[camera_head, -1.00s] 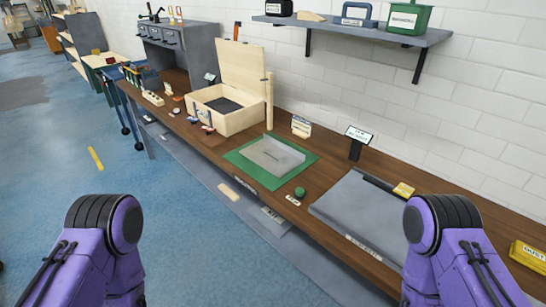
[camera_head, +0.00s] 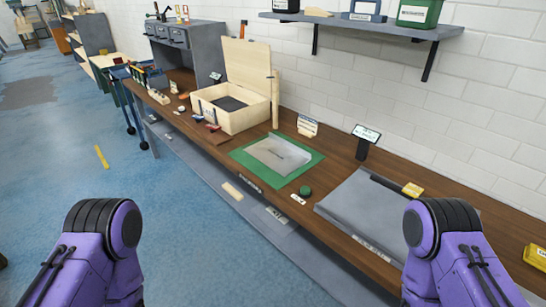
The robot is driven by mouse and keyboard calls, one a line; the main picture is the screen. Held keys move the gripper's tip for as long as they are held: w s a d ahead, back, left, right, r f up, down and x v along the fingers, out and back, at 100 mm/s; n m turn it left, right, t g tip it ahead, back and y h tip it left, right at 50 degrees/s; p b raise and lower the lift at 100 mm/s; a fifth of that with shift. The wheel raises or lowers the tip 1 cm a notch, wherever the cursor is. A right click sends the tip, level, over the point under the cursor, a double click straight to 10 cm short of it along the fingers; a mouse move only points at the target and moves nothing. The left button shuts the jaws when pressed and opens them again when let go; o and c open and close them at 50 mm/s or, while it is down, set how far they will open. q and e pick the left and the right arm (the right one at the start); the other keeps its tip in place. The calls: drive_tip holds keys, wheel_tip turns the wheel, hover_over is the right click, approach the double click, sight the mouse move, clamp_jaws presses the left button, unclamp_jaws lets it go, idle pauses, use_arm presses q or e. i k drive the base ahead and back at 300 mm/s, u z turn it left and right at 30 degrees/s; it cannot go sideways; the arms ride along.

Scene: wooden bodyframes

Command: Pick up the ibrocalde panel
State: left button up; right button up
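No label that I can read names the ibrocalde panel, so I cannot tell which item it is. A pale, clear-looking flat panel (camera_head: 279,156) lies on a green mat (camera_head: 248,165) in the middle of the wooden workbench. A larger flat grey slab (camera_head: 365,215) lies on the bench to the right, partly hidden by my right arm. Both of my purple arms show at the bottom corners. Neither gripper is in view.
An open wooden box (camera_head: 236,120) with raised lid stands left of the mat. A round green object (camera_head: 305,191) lies near the bench's front edge. A small sign (camera_head: 364,136) stands behind. A grey wall shelf (camera_head: 380,30) overhangs the bench.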

sight(281, 155)
drive_tip(key=u, duration=1.65)
drive_tip(key=i, duration=2.9)
drive_tip(key=z, duration=4.2)
